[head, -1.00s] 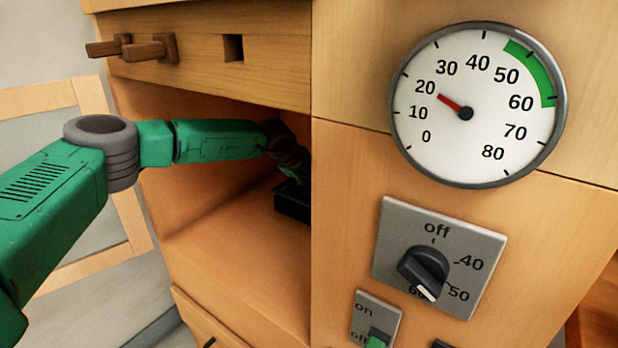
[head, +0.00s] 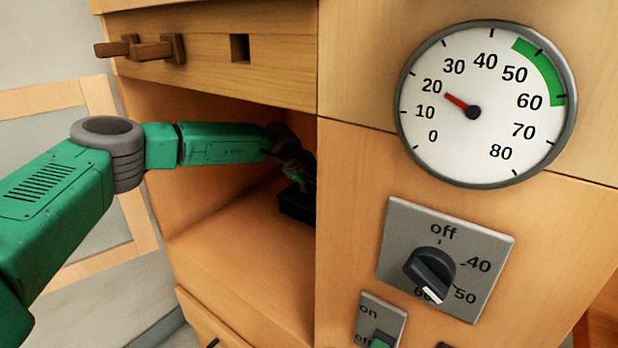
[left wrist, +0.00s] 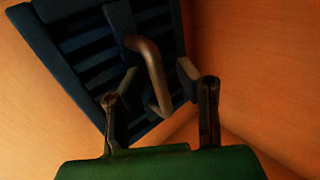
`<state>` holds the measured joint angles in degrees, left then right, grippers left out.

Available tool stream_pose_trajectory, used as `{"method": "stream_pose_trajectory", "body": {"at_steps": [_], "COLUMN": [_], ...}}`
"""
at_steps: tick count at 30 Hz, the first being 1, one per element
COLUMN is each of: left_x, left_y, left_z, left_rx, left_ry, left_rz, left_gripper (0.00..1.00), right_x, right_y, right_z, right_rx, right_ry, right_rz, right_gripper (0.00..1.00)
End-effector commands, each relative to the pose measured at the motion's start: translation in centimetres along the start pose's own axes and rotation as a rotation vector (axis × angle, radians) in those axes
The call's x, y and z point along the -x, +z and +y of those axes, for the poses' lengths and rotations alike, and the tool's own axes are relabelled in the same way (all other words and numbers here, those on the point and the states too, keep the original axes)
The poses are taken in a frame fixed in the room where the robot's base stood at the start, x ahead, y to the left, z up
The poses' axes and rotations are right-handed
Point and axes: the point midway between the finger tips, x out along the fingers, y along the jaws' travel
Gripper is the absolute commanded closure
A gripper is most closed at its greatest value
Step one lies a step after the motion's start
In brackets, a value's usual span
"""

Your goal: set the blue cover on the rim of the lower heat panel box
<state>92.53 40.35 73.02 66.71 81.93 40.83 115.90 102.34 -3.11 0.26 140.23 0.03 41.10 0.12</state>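The blue cover (left wrist: 85,50) shows in the left wrist view as a dark blue slatted panel with a bent brown-grey handle (left wrist: 152,68). My left gripper (left wrist: 158,72) has its two fingers spread, one on each side of the handle. Whether either finger touches it is unclear. In the head view my left gripper (head: 294,160) is inside the open compartment, above a dark box-like thing (head: 297,203) on its floor near the right wall. That thing is partly hidden by the front panel, and I cannot tell cover from heat panel box there. My right gripper is out of view.
The open compartment (head: 235,235) has wooden walls and bare floor left of the dark thing. A drawer front with wooden pegs (head: 160,48) is above. To the right, the front panel carries a round gauge (head: 486,104), a rotary knob (head: 432,270) and an on/off switch (head: 381,322).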

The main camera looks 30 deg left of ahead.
Motion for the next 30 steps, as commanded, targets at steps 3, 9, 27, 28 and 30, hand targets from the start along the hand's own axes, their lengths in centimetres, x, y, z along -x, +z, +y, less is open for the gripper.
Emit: {"method": "stream_pose_trajectory", "body": {"at_steps": [3, 9, 27, 28, 30], "left_x": [1.9, 6.2, 11.3, 11.3, 11.3], "left_y": [0.1, 0.2, 0.1, 0.1, 0.1], "left_z": [-0.2, -0.1, 0.0, 0.0, 0.0], "left_rx": [-0.001, 0.000, 0.001, 0.001, 0.001], "left_ry": [-0.005, -0.005, 0.000, -0.001, -0.001], "left_rz": [0.000, 0.000, 0.000, 0.000, 0.000], "left_gripper": [0.71, 0.71, 0.71, 0.71, 0.71], "right_x": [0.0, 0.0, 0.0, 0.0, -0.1], "right_y": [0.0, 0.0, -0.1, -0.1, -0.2], "right_z": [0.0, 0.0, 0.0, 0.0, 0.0], "right_rx": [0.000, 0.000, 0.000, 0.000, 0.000], "right_ry": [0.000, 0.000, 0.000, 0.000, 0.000], "right_rz": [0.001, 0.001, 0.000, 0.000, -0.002], "right_gripper": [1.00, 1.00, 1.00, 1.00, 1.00]}}
